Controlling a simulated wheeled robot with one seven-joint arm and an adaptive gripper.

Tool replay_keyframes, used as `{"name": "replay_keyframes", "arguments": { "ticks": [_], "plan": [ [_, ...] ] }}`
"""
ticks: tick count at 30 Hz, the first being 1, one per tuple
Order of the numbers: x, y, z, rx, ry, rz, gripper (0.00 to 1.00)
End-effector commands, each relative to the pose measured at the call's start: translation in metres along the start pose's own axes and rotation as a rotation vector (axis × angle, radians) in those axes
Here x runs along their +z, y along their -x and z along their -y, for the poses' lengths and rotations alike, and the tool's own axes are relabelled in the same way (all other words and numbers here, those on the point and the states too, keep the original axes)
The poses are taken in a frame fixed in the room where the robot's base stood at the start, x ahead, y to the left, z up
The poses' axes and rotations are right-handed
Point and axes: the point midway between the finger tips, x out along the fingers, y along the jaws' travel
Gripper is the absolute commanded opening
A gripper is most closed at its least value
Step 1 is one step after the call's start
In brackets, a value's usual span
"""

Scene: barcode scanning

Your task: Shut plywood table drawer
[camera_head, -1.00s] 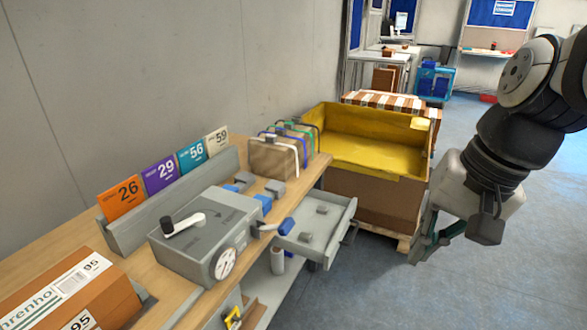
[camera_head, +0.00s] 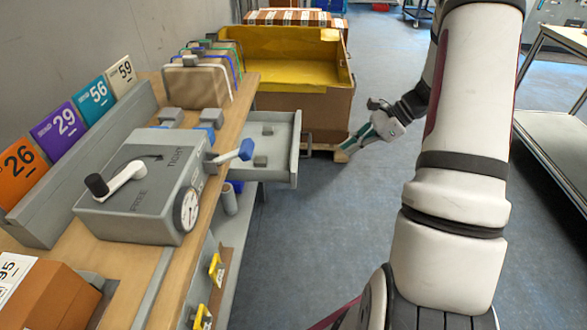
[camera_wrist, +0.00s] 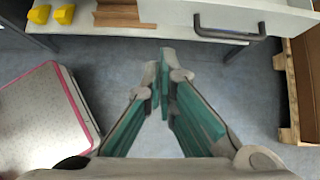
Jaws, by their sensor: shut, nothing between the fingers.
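The plywood-topped table (camera_head: 150,262) runs along the wall at the left of the head view. Its grey drawer (camera_head: 294,150) is pulled out from the right side, with small grey blocks inside. In the wrist view the pale drawer front (camera_wrist: 275,14) crosses the upper right, with a dark bar handle (camera_wrist: 230,34) on it. My gripper (camera_head: 352,149) is to the right of the drawer front in the head view, apart from it. In the wrist view my gripper (camera_wrist: 166,72) has its green-sided fingers together, empty, below and left of the handle.
A yellow-lined carton (camera_head: 290,95) on a wooden pallet stands beyond the drawer; the pallet's edge (camera_wrist: 288,92) shows at the wrist view's right. A grey crank box (camera_head: 150,195) sits on the tabletop. Blue floor right of the drawer is clear.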

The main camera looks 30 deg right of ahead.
Motion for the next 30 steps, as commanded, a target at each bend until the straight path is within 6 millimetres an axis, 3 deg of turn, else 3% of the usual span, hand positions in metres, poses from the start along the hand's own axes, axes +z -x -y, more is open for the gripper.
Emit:
{"name": "replay_keyframes", "arguments": {
  "ticks": [3, 8, 21, 30],
  "plan": [
    [-0.018, -0.005, 0.005, -0.017, -0.052, 0.015, 0.0],
    [-0.019, -0.016, 0.006, -0.02, -0.061, 0.019, 0.0],
    [-0.018, -0.098, 0.007, -0.015, -0.059, 0.018, 0.0],
    [0.006, -0.127, 0.009, -0.018, -0.056, 0.017, 0.0]
  ]
}}
